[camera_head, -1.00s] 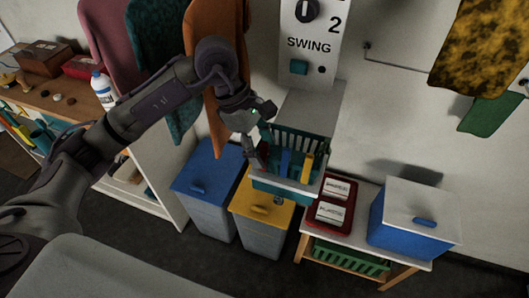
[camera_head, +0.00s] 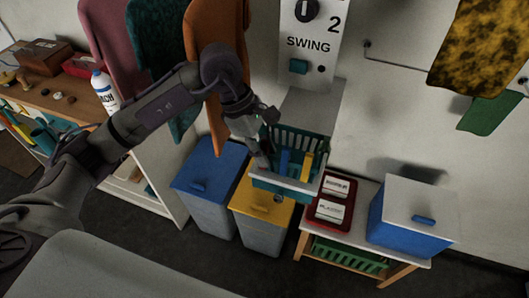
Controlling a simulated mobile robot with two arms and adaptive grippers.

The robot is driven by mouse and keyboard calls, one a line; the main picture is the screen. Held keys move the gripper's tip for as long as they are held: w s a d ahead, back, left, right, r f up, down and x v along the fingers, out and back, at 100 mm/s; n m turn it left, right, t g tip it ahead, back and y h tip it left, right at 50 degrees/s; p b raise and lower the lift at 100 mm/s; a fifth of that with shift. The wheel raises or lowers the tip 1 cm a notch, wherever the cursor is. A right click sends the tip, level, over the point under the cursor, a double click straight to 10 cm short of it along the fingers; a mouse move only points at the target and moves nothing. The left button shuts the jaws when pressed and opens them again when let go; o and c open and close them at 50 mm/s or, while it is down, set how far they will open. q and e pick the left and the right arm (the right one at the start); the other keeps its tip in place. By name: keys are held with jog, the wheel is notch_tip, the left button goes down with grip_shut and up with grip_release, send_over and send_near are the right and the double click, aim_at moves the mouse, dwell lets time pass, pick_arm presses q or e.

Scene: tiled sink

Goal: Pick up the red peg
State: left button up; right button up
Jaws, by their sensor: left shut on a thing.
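A teal slatted basket (camera_head: 318,147) with a pale front stands below the SWING panel. A blue peg (camera_head: 284,162) and a yellow peg (camera_head: 307,165) stand upright in it. My left gripper (camera_head: 264,157) reaches down into the basket's left side, left of the blue peg. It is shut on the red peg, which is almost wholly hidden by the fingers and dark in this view. I cannot tell whether the peg is clear of the basket floor. My right gripper is not in view.
A blue bin (camera_head: 208,175) and a yellow-lidded bin (camera_head: 262,208) stand below the basket. To the right, a low table holds a red tray (camera_head: 327,222) and a blue box (camera_head: 405,222). Hanging cloths (camera_head: 208,75) are close behind my left arm.

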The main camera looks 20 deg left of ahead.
pick_arm(q)
notch_tip(320, 180, up, 9)
jog(key=b, duration=0.2)
jog(key=shift+b, duration=0.3)
jog(key=shift+r, duration=0.5)
